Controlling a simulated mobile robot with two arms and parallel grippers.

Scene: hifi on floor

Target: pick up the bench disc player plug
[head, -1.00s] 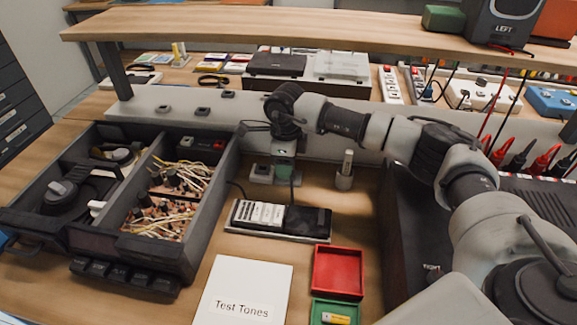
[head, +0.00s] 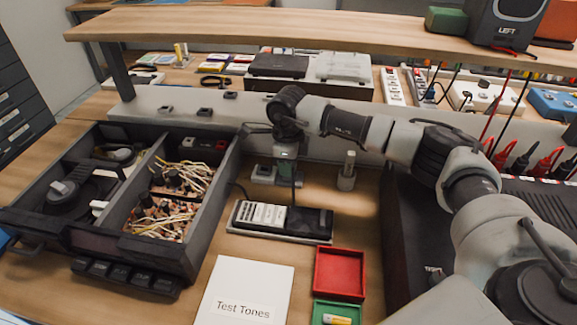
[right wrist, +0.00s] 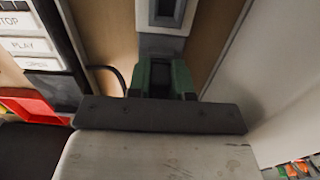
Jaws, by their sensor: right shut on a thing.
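My right gripper (head: 285,157) is low over the back of the bench, in front of the grey upright strip. In the right wrist view its two green fingers (right wrist: 161,80) are shut on a small dark body, the plug (right wrist: 160,79), mostly hidden between them. Just beyond the fingers is a grey block with a dark recess (right wrist: 165,10); I cannot tell whether the plug touches it. In the head view a dark cord (head: 293,188) hangs below the gripper toward a flat black unit with white labels (head: 262,214). My left gripper is not in view.
An opened dark case with wiring (head: 185,195) stands left. A grey post (head: 347,172) stands right of the gripper. A red tray (head: 340,272), green tray (head: 335,314) and "Test Tones" card (head: 245,285) lie in front. A wooden shelf (head: 300,30) overhangs behind.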

